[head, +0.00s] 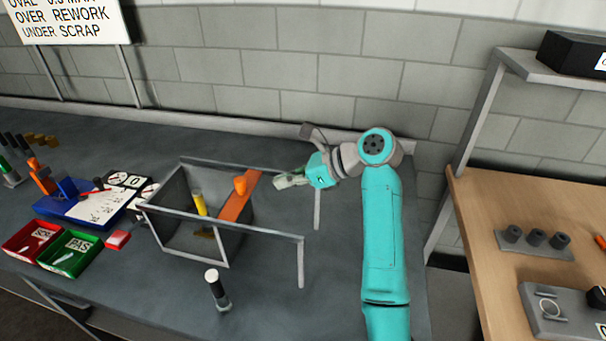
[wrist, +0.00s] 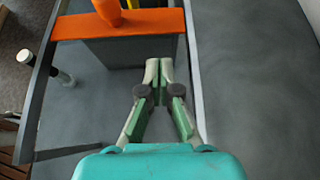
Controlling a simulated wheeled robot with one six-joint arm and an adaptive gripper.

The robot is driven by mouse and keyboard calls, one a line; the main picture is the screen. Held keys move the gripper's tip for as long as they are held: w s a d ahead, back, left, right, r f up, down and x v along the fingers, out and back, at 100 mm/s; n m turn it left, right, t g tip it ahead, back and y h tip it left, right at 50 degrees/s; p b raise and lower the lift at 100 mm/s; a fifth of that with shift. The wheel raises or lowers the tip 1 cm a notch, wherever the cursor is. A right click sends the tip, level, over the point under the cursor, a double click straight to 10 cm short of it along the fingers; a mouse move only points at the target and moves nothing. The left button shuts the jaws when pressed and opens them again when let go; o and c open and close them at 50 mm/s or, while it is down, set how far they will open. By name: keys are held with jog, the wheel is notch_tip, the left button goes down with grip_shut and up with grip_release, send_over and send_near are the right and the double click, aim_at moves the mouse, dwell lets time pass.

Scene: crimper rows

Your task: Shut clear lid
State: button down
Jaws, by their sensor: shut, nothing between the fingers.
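The box (head: 178,240) is a grey-framed bin on the bench with a yellow cylinder (head: 199,204) inside. Two rails run right from its top to thin posts. An orange bar (head: 236,205) with an orange knob (head: 240,185) spans the rails at the box's right end. The bar (wrist: 150,24) and knob (wrist: 108,11) cross the top of the wrist view. I cannot make out the clear lid's sheet. My gripper (head: 279,183) is right of the bar, apart from it, between the rails and nearer the back one. Its fingertips (wrist: 159,68) are together and empty.
A white-topped dark cylinder (head: 216,289) stands in front of the box. Red (head: 32,240) and green (head: 70,252) trays and a blue board (head: 85,208) lie left.

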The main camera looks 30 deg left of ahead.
aim_at(250, 177)
jog(key=shift+s+a+r, duration=0.1)
jog(key=shift+s+a, duration=0.1)
jog(key=shift+a, duration=0.7)
jog(key=shift+s+a, duration=0.2)
jog(key=shift+a, duration=0.65)
jog(key=shift+a, duration=0.1)
jog(key=a, duration=0.2)
jog(key=s+a, duration=0.1)
jog(key=a, duration=0.1)
jog(key=shift+s+a, duration=0.1)
jog(key=shift+a, duration=0.3)
